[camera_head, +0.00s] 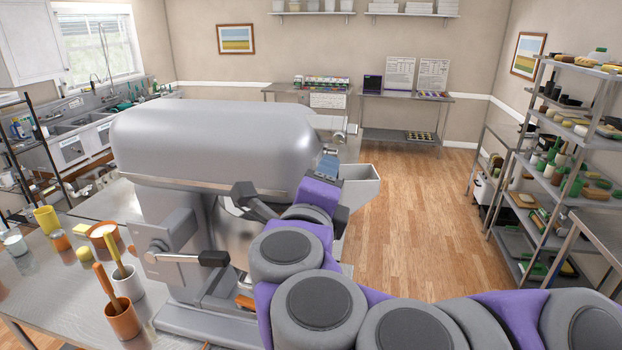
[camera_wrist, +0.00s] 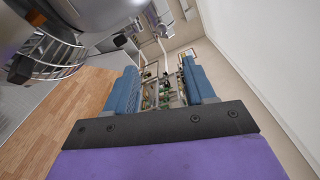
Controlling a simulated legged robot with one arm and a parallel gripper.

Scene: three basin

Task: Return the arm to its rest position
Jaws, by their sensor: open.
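My gripper (camera_wrist: 160,88) shows in the wrist view with its two blue fingers spread wide apart and nothing between them. In the head view one blue part of my gripper (camera_head: 328,163) shows just right of the large silver mixer (camera_head: 215,140). My purple and grey arm reaches from the lower right across the front of the mixer. The mixer's wire guard (camera_wrist: 50,55) shows at the left of the wrist view. My arm hides part of the mixer's lower front and bowl area.
A metal table (camera_head: 50,290) at the left holds cups, pots and utensils. A grey chute (camera_head: 360,185) juts out at the mixer's right. A loaded shelf rack (camera_head: 555,165) stands at the right. The wooden floor (camera_head: 420,220) between mixer and rack is clear.

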